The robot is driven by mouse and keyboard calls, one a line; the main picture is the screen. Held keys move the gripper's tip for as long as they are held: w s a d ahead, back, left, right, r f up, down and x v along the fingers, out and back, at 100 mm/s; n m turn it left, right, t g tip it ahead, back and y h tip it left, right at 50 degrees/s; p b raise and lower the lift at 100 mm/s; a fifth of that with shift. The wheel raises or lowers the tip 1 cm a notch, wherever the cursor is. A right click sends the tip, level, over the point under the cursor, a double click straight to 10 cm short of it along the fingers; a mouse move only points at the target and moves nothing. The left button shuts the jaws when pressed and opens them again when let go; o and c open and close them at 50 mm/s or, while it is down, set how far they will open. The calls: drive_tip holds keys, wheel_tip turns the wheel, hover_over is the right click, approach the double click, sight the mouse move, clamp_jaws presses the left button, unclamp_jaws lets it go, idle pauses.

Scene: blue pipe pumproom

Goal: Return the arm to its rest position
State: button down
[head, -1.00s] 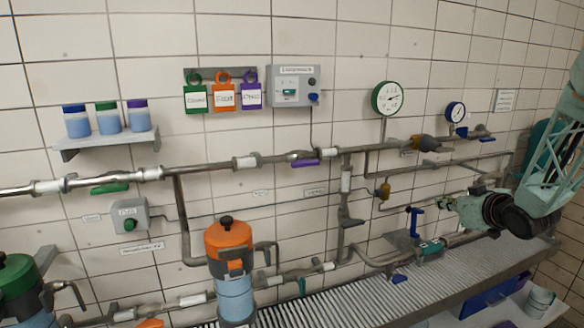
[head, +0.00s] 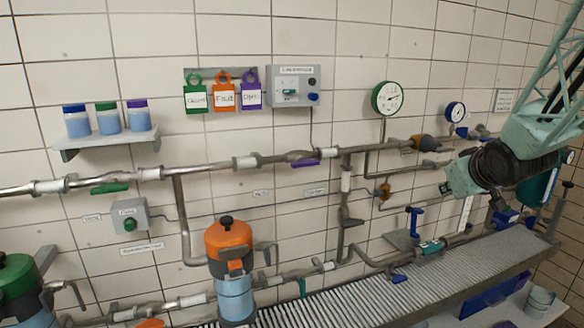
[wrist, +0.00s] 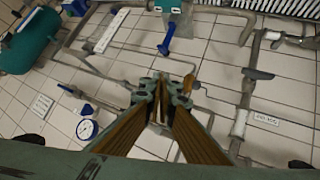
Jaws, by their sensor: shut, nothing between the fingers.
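My arm (head: 548,122) reaches in from the upper right in the head view. My gripper (head: 447,187) is at its left end, in front of the tiled wall and pipes, above the grated bench. In the wrist view my gripper (wrist: 168,88) points away from the camera, its fingers shut together with nothing between them. It appears apart from the pipes and valves behind it.
A small blue-rimmed gauge (head: 455,112) and pipes are behind the arm. A blue-handled valve (head: 415,220) stands left of and below the gripper. A teal tank (head: 540,185) is at the right. The grated bench (head: 350,295) below has free room.

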drive_tip(key=s+a+g, duration=0.2)
drive_tip(key=s+a, duration=0.5)
drive_tip(key=s, duration=0.9)
drive_tip(key=s+a+r+m+g+y, duration=0.1)
drive_tip(key=s+a, duration=0.7)
drive_tip(key=s, duration=0.8)
drive_tip(key=s+a+r+g+y, duration=0.1)
drive_tip(key=s+a+g, duration=0.2)
drive_tip(key=s, duration=1.4)
drive_tip(key=a, duration=0.4)
drive_tip(key=shift+a+r+m+g, duration=0.15)
drive_tip(key=shift+a+m+g, duration=0.25)
drive_tip(key=shift+w, duration=0.1)
